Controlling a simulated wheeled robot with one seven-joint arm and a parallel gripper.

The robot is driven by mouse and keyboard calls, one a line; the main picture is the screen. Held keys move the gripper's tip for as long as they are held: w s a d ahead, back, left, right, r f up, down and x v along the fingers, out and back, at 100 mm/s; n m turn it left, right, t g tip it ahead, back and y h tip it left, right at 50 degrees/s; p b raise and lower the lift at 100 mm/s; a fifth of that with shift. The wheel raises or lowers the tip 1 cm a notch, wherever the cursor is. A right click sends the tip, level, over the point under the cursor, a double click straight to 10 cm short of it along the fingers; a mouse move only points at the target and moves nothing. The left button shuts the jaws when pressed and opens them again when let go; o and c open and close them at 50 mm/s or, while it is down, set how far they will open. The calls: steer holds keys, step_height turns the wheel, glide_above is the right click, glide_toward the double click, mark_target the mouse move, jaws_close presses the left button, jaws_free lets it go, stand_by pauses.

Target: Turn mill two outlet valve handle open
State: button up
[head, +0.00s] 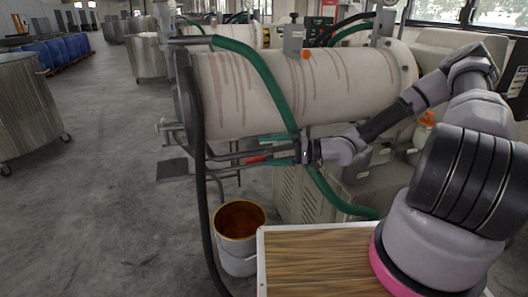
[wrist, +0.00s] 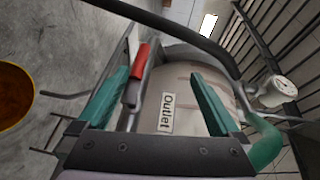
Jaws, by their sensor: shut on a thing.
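The outlet valve handle has a red grip (head: 256,160), which sticks out low in front of the stained cream mill drum (head: 310,90). In the wrist view the red grip (wrist: 142,62) sits on a grey lever close to the left finger. My gripper (head: 278,151) is at the lever, with its teal fingers reaching left from the wrist. It also shows in the wrist view (wrist: 160,76), shut on the handle, though the exact contact is hard to see. A white "Outlet" label (wrist: 167,114) shows between the fingers.
A yellow-rimmed bucket (head: 238,258) with brown contents stands on the floor below the valve. A green hose (head: 268,78) and a black hose (head: 198,170) hang close to the handle. A wood-topped surface (head: 320,262) is in front. Open floor lies to the left.

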steer(key=shift+s+d+r, duration=0.15)
steer(key=shift+d, duration=1.15)
steer(key=shift+c, duration=0.3)
steer(key=d+f, duration=0.1)
steer(key=d, duration=0.6)
steer(key=shift+s+d, duration=0.35)
steer(key=shift+s, duration=0.05)
